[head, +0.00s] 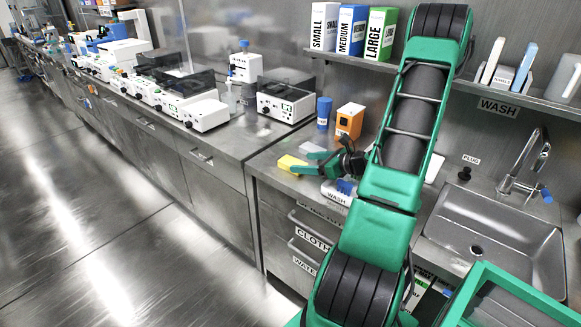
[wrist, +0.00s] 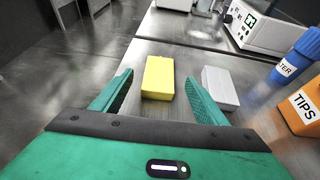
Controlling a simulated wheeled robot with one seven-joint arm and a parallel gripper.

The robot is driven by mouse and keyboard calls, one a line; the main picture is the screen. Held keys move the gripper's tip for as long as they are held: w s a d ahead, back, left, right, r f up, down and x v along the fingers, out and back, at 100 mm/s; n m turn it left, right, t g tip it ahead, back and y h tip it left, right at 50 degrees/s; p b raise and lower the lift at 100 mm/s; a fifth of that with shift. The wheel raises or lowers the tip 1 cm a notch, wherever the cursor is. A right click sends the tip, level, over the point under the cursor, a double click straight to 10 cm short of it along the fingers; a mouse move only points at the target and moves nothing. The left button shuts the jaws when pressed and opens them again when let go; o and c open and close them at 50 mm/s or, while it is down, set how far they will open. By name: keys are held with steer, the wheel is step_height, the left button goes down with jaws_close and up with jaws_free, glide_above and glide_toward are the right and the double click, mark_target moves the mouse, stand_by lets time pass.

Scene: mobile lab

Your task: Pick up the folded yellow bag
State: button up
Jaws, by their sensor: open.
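The folded yellow bag (wrist: 158,78) is a flat yellow block lying on the steel counter. It shows at the counter's front left corner in the head view (head: 291,163). My gripper (wrist: 158,95) is open, with one green finger to the left of the bag and one to the right in the wrist view. The bag lies ahead of and between the fingertips, with a gap on both sides. In the head view my gripper (head: 304,163) is low over the counter, close to the bag.
A white-grey block (wrist: 220,88) lies just right of the bag, close to the right finger. A blue bottle (head: 323,113) and an orange TIPS box (head: 349,121) stand behind. The sink (head: 490,240) is at the right.

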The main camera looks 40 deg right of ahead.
mark_target(293, 162)
steer(key=shift+x, duration=3.3)
steer(key=c, duration=1.1)
